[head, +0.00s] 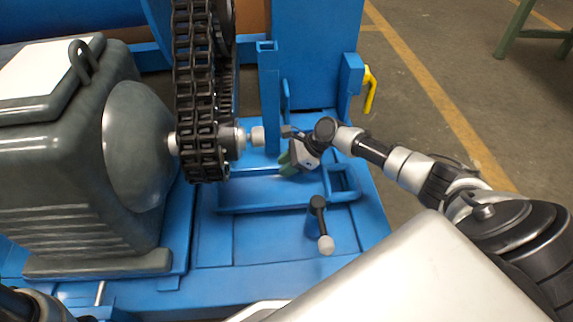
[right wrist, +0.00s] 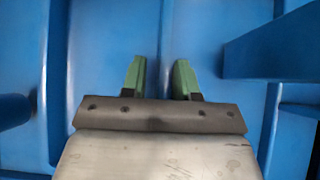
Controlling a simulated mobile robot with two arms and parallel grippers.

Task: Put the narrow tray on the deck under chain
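A long, low blue tray-like piece (head: 265,208) lies flat on the blue deck (head: 275,250), below and right of the chain (head: 195,90). A square open blue frame (head: 342,182) is at its right end. Blue on blue makes its outline against the deck hard to tell. My right gripper (head: 291,160) is over its far side, pointing down. In the right wrist view its green fingertips (right wrist: 159,78) are apart, with only blue surface seen between them. Whether they touch that surface I cannot tell. My left gripper is not in view.
A grey motor (head: 75,150) stands at the left, its shaft meeting the chain sprocket. A black lever with a pale knob (head: 320,225) stands at the deck's front. A blue upright post (head: 269,95) rises beside the right gripper. A yellow hook (head: 369,90) is at the right.

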